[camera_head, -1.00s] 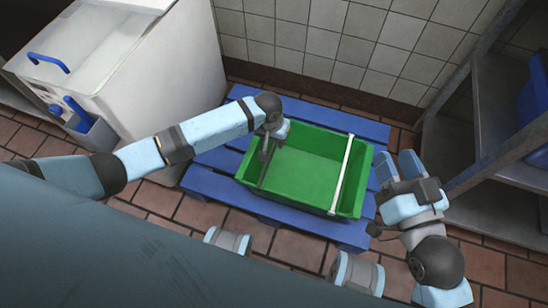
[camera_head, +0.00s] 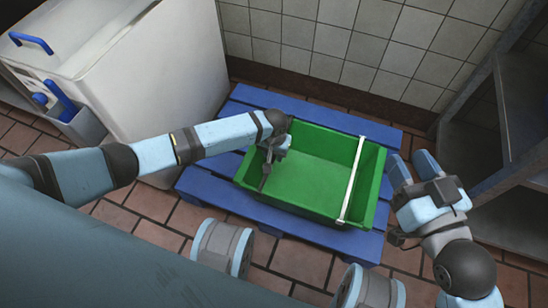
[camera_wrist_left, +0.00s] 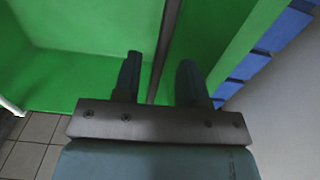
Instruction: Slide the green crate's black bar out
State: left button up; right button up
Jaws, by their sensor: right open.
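The green crate (camera_head: 318,172) stands on a blue pallet, its inside floor showing bare. A thin black bar (camera_head: 264,181) lies across its left part, and a white bar (camera_head: 352,180) lies across its right part. My left gripper (camera_head: 270,160) is at the black bar, over the crate's left side. In the left wrist view the black bar (camera_wrist_left: 168,45) runs between the two fingers of my left gripper (camera_wrist_left: 160,80), which stand apart with gaps to it. My right gripper (camera_head: 412,168) is open and empty, just right of the crate.
The blue pallet (camera_head: 240,207) rests on brown floor tiles. A white bin (camera_head: 130,60) with blue handles stands at the left. A grey metal shelf (camera_head: 505,150) is at the right, and a tiled wall is behind.

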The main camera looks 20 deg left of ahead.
pick_arm(q)
jog(key=shift+f, duration=0.55)
pick_arm(e)
jog(key=shift+w+d+n, duration=0.1)
jog(key=shift+w+n, duration=0.05)
jog(key=shift+n, duration=0.15)
pick_arm(q)
grip_shut()
jog(key=a+p, duration=0.4)
jog(key=p, duration=0.2)
jog(key=shift+w+a, duration=0.1)
jog(key=shift+w, duration=0.05)
pick_arm(e)
jog(key=r+m, duration=0.1)
jog(key=s+r, duration=0.1)
jog(key=r, duration=0.1)
jog(key=r+m+t, duration=0.1)
jog(key=shift+s+r+m, duration=0.25)
jog(key=shift+m, duration=0.05)
pick_arm(q)
grip_release()
